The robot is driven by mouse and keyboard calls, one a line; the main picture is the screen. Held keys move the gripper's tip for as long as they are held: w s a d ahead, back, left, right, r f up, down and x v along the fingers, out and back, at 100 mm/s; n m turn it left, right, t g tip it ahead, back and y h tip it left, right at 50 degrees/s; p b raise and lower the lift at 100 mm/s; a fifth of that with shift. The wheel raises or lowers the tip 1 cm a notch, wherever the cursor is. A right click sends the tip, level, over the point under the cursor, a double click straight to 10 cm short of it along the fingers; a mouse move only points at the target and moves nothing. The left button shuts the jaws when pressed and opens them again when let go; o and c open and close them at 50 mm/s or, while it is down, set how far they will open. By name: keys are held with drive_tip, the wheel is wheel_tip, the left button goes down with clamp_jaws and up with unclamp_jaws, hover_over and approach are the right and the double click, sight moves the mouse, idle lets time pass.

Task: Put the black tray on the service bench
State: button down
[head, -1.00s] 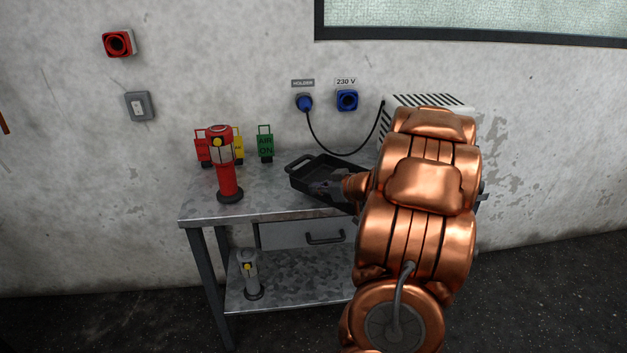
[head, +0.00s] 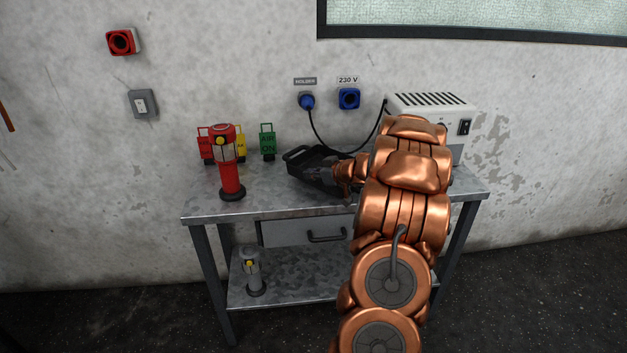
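The black tray (head: 306,157) is over the back middle of the metal service bench (head: 262,200), with a raised handle at its left end. It looks slightly tilted, and I cannot tell whether it rests on the top or hangs just above it. My gripper (head: 326,176) reaches in from the right and overlaps the tray's near side. Its fingers are dark against the dark tray, so I cannot tell whether they are closed on it. My copper arm hides the tray's right part and some of the bench top.
A red lantern-like device (head: 230,175) stands at the bench's left, with red, yellow and green tags (head: 267,142) behind it. A white vented box (head: 432,101) stands at the back right, its cable running to a blue wall socket (head: 307,101). A grey device (head: 251,272) is on the lower shelf.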

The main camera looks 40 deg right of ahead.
wheel_tip(320, 180, down, 2)
drive_tip(key=shift+f, duration=0.2)
drive_tip(key=c, duration=1.3)
unclamp_jaws()
drive_tip(key=shift+s, duration=0.1)
drive_tip(key=v, duration=1.2)
